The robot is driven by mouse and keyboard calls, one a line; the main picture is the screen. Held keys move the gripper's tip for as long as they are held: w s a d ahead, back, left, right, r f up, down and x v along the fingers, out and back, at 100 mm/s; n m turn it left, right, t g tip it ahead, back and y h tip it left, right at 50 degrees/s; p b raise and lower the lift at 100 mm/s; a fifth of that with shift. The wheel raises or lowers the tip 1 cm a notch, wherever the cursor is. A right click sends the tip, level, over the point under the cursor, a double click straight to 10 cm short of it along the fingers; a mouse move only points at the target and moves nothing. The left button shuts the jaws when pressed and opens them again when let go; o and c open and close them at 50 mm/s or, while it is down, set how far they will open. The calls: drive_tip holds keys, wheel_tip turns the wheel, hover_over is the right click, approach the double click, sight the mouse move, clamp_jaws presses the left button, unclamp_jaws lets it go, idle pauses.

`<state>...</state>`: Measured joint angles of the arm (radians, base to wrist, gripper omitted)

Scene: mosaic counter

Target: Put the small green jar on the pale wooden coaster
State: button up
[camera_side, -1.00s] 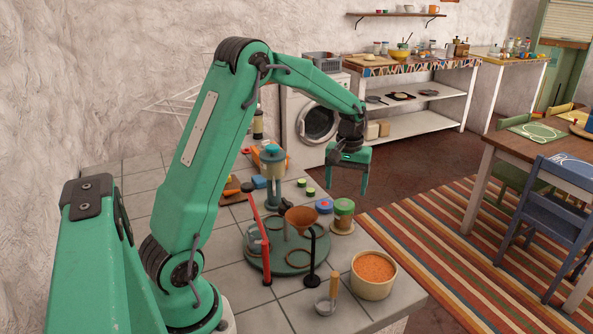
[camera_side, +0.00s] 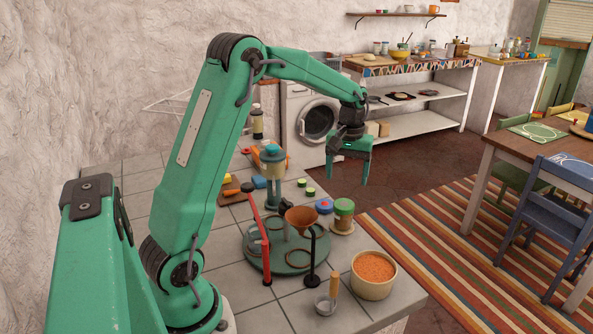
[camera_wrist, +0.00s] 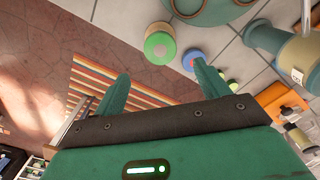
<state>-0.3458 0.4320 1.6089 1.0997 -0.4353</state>
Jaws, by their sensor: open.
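The small green jar (camera_side: 344,208) stands upright on the pale wooden coaster (camera_side: 342,228) near the counter's right edge. In the wrist view the jar (camera_wrist: 159,46) shows its round green top, with a pale tan rim behind it. My gripper (camera_side: 347,178) is open and empty, above the jar and apart from it. In the wrist view the two fingers of my gripper (camera_wrist: 163,80) are spread wide, with the jar ahead of their tips. Much of the coaster is hidden under the jar.
A blue round item (camera_side: 324,206) sits close to the jar's left. A round green stand with a funnel (camera_side: 300,216) and a bowl of orange grains (camera_side: 374,275) are nearby. A teal grinder-like item (camera_side: 273,180) stands behind. The floor lies open beyond the counter's edge.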

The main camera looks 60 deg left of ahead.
drive_tip(key=s+d+r+m+t, duration=0.25)
drive_tip(key=s+d+r, duration=0.25)
drive_tip(key=s+d, duration=0.25)
drive_tip(key=s+d+r+m+t, duration=0.2)
drive_tip(key=s+d+r+m, duration=0.2)
drive_tip(key=s+d+r, duration=0.3)
drive_tip(key=s+d+f+m+t, duration=0.1)
drive_tip(key=s+d+f+m, duration=0.1)
drive_tip(key=s, duration=0.6)
drive_tip(key=shift+s+f, duration=0.4)
